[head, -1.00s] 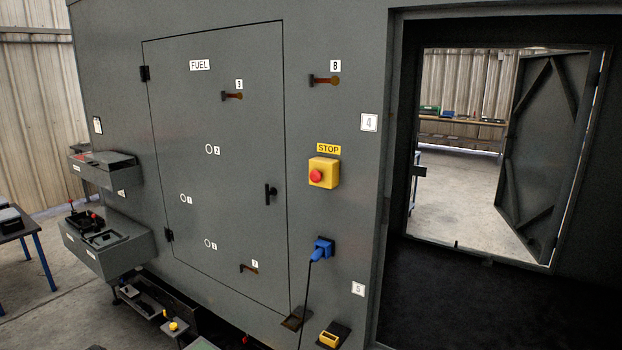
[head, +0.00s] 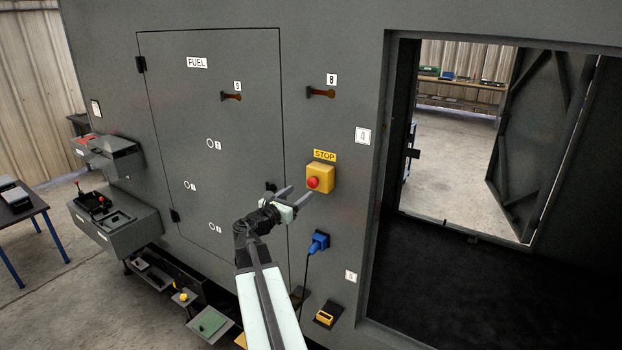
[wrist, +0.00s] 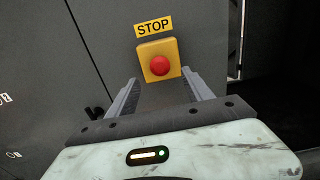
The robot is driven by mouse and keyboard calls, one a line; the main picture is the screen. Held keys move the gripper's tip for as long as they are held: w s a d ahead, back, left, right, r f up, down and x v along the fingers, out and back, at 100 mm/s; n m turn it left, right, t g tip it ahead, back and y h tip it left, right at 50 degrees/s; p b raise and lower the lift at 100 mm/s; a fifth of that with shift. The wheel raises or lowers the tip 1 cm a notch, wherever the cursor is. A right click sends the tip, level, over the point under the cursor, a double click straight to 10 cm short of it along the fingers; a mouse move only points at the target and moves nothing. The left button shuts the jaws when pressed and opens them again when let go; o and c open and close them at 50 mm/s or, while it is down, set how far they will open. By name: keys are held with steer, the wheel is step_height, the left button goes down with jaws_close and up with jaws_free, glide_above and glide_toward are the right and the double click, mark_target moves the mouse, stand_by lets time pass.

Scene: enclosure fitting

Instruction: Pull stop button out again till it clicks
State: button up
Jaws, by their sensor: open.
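The stop button is a red round knob (head: 313,183) on a yellow box (head: 326,174) fixed to the grey wall, under a yellow STOP label (head: 325,155). In the wrist view the red knob (wrist: 160,66) shows ahead, above and between the finger tips. My gripper (head: 297,196) is open and empty, its fingers pointing at the box from the lower left in the head view. In the wrist view its two fingers (wrist: 162,85) stand apart, one on each side below the box. The fingers do not grip the knob. How far they are from it is hard to tell.
A blue plug with a cable (head: 318,242) sits in the wall below the box. The fuel door (head: 205,110) with a dark handle is to the left. An open doorway (head: 450,150) is at the right. Shelves with trays (head: 115,222) stick out at the far left.

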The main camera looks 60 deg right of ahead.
mark_target(311, 184)
steer(key=d, duration=0.7)
steer(key=shift+d+f, duration=0.1)
steer(key=shift+d, duration=0.3)
steer(key=shift+a, duration=0.1)
jaws_close()
